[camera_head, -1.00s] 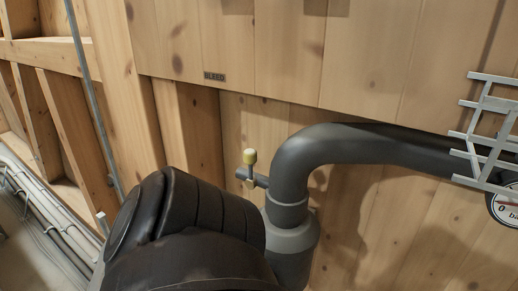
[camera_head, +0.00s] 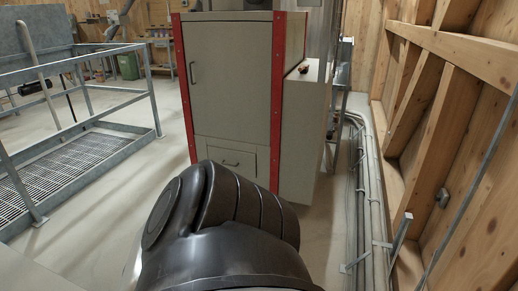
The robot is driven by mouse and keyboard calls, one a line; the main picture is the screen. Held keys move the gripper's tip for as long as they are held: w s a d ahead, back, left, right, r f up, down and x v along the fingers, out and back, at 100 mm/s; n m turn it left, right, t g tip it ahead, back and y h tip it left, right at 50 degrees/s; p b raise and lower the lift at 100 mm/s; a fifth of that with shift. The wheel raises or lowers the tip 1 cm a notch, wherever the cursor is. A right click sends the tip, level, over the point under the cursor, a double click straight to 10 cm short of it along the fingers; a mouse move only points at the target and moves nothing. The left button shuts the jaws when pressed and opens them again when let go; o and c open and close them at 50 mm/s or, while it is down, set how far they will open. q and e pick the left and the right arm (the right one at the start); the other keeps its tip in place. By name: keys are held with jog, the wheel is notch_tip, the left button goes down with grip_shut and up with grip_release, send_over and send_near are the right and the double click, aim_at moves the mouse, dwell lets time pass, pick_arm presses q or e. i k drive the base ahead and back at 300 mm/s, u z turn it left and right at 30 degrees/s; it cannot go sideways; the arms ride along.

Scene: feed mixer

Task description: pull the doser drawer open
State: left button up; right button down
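A small square drawer-like front (camera_head: 241,153) with a dark handle (camera_head: 229,164) is low on a beige-grey cabinet (camera_head: 225,85) with red corner posts. It looks flush with the cabinet and shut. I cannot tell from any label whether it is the doser drawer. Its lower part is hidden behind a dark rounded link of my own arm, which fills the bottom middle of the head view. Neither of my grippers is in view.
A lower beige box (camera_head: 304,130) adjoins the cabinet's right side, with a small reddish-brown object (camera_head: 303,69) on top. Grey railings (camera_head: 85,95) surround a floor grating (camera_head: 60,170) at left. Pipes (camera_head: 366,200) run along the timber wall at right. Clear floor lies between grating and cabinet.

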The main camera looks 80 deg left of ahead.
aim_at(238, 162)
jog(key=u, duration=2.85)
jog(key=i, duration=2.35)
jog(key=u, duration=1.6)
jog(key=i, duration=1.1)
jog(key=z, duration=1.35)
